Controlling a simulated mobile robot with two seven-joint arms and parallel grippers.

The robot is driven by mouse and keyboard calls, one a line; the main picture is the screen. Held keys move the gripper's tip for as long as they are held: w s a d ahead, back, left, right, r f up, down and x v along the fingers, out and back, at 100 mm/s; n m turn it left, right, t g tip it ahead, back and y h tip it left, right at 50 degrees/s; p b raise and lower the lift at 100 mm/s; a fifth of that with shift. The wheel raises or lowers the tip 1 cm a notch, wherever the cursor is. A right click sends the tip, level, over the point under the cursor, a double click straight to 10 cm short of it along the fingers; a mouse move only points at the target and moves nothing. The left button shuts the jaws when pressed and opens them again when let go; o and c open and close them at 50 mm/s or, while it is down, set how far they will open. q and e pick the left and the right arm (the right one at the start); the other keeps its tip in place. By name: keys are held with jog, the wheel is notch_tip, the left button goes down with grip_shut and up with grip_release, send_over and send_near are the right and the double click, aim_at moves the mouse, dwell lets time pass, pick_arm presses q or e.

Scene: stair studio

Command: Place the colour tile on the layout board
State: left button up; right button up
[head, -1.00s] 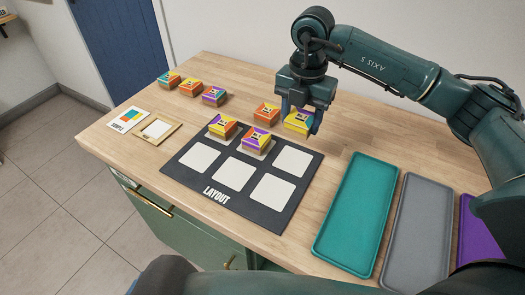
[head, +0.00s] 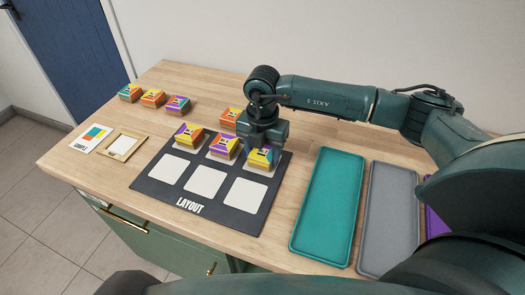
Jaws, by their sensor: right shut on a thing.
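The dark layout board (head: 220,215) lies on the wooden worktop with two rows of white cells. A yellow-topped colour tile (head: 262,159) with a teal side is at the back right cell, under my right gripper (head: 263,147). The gripper is shut on this tile; its fingertips are largely hidden, and I cannot tell whether the tile touches the board. A yellow, orange and purple tile (head: 188,136) sits on the back left cell and a purple and yellow tile (head: 222,149) on the back middle cell. The front row is empty. My left gripper is out of view.
An orange tile (head: 230,117) stands behind the board. Three tiles stand in a row at the back left, including a purple one (head: 177,105). A sample card (head: 90,138) and a framed card (head: 122,145) lie left. Teal (head: 325,210) and grey (head: 390,220) trays lie right.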

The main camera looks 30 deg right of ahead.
aim_at(263, 153)
jog(key=shift+f, duration=0.2)
jog(key=o, duration=0.9)
jog(key=shift+o, duration=0.4)
jog(key=shift+r, duration=0.25)
notch_tip(263, 153, up, 12)
jog(key=b, duration=0.1)
jog(key=shift+s+f, duration=0.1)
